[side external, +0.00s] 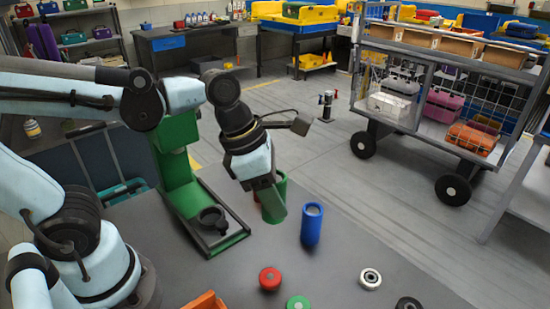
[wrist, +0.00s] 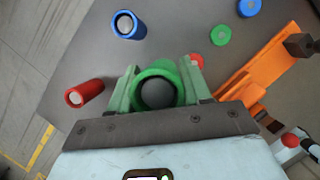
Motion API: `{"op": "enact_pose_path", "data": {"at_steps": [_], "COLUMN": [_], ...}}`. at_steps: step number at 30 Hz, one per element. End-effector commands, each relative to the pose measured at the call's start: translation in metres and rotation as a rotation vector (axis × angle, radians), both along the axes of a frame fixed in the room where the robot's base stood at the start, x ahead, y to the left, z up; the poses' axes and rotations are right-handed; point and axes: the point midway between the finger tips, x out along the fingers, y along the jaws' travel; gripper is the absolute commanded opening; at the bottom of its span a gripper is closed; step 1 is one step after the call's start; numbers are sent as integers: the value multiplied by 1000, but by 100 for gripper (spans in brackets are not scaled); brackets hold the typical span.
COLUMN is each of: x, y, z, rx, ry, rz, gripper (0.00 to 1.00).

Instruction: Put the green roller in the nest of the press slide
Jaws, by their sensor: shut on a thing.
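The green roller (side external: 281,188) is upright between the fingers of my gripper (side external: 270,205), partly hidden by a finger in the side view. In the wrist view the gripper (wrist: 159,92) is shut on the roller (wrist: 160,72), whose round end and grey core face the camera. Whether the roller touches the table is hard to tell. The green press (side external: 182,180) stands left of my gripper in the side view. Its slide carries a dark round nest (side external: 212,218), which looks empty. The press is not seen in the wrist view.
A blue roller (side external: 311,226) stands right of my gripper; a red roller (wrist: 84,93) stands close by. Red (side external: 270,278), green (side external: 298,302) and white (side external: 370,278) discs lie near the front. An orange object (wrist: 262,78) is at the wrist view's right. Table between gripper and press looks clear.

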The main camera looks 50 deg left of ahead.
Motion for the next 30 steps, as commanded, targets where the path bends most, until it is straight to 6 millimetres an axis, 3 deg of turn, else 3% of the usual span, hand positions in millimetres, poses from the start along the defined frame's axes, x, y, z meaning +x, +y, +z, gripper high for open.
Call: {"op": "enact_pose_path", "data": {"at_steps": [6,15,23,30], "x": [-40,-80,-87,-77], "y": [26,39,47,76], "z": [9,12,9,-9], "rx": [3,-9,-13,-13], "ry": [7,-6,-13,-13], "rz": [-122,-265,-302,-296], "gripper": [9,9,9,9]}}
